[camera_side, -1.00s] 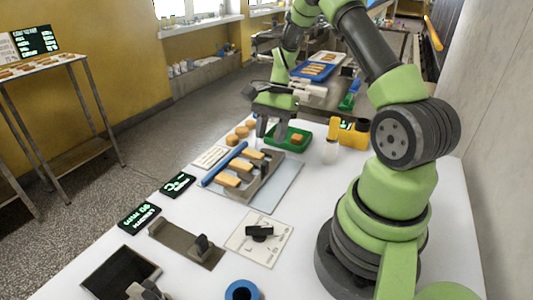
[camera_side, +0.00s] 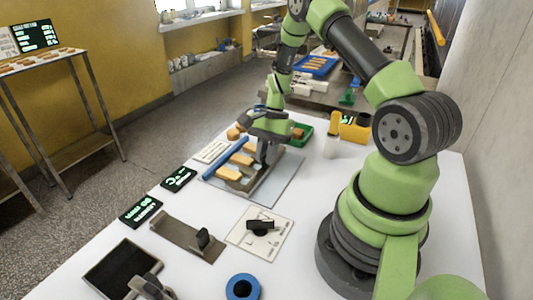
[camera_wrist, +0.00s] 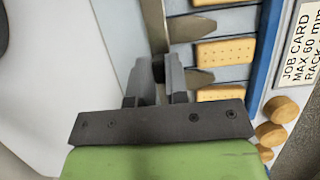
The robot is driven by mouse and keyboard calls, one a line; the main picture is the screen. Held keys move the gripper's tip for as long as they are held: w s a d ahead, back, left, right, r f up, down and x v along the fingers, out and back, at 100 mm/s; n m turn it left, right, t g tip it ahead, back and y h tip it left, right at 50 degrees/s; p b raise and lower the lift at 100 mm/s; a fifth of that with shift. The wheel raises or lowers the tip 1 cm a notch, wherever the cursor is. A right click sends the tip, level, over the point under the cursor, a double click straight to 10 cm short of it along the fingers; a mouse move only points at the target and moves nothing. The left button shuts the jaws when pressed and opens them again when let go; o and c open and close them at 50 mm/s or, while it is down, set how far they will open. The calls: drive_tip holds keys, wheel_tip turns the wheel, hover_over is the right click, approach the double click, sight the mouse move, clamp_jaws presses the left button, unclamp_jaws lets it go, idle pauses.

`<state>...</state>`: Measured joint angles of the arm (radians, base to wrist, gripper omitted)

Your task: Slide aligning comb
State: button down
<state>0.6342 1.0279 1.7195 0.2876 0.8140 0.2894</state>
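The aligning comb (camera_wrist: 153,28) is a grey metal bar with pointed teeth (camera_wrist: 192,28) that reach between tan biscuits (camera_wrist: 226,50). In the side view the comb (camera_side: 245,184) lies on a grey plate, partly hidden by my gripper. My gripper (camera_side: 263,160) is low over the comb's far part. In the wrist view my gripper's two fingers (camera_wrist: 156,75) stand apart, one on each side of a small dark upright part of the comb (camera_wrist: 158,68). I cannot tell whether they touch it.
A blue bar (camera_side: 226,158) runs along the biscuits' left side. Round biscuits (camera_side: 233,134) and a green tray (camera_side: 304,136) lie beyond. A dial plate (camera_side: 275,238) and slotted bracket (camera_side: 185,238) lie nearer.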

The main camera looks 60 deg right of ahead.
sight(249, 164)
drive_tip(key=shift+w, duration=2.1)
drive_tip(key=c, duration=1.2)
unclamp_jaws()
drive_tip(key=shift+o, duration=0.4)
drive_tip(key=v, duration=1)
drive_tip(key=shift+a+r, duration=0.1)
